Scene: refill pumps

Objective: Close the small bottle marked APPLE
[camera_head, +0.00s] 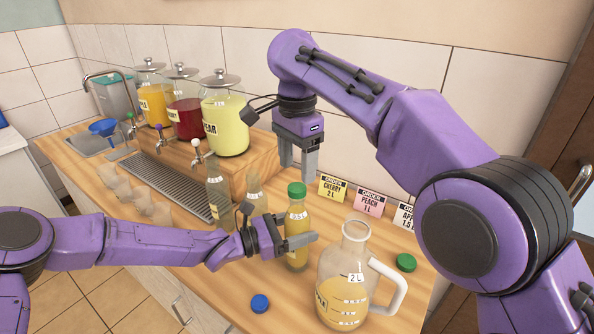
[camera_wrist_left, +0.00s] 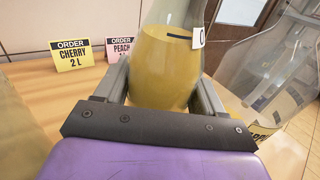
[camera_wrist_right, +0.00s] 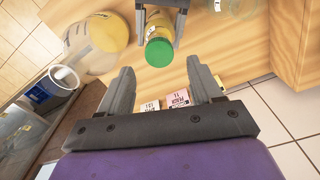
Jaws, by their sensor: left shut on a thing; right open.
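A small bottle (camera_head: 297,222) of yellow liquid, marked 0.5, stands upright on the counter; its fruit name is not readable. A green cap (camera_head: 297,189) sits on its mouth; how tightly, I cannot tell. My left gripper (camera_head: 299,241) is shut around the bottle's body, and the bottle also shows between its fingers in the left wrist view (camera_wrist_left: 165,75). My right gripper (camera_head: 298,168) is open and empty, pointing down above and just behind the cap. In the right wrist view, the green cap (camera_wrist_right: 159,52) shows beyond its fingers (camera_wrist_right: 160,82).
A handled glass jug (camera_head: 343,285), marked 2 L, stands uncapped close to the right. A loose green cap (camera_head: 405,262) and blue cap (camera_head: 260,303) lie on the counter. Clear bottles (camera_head: 218,195) stand left of the held bottle. Order cards (camera_head: 369,202) line the wall.

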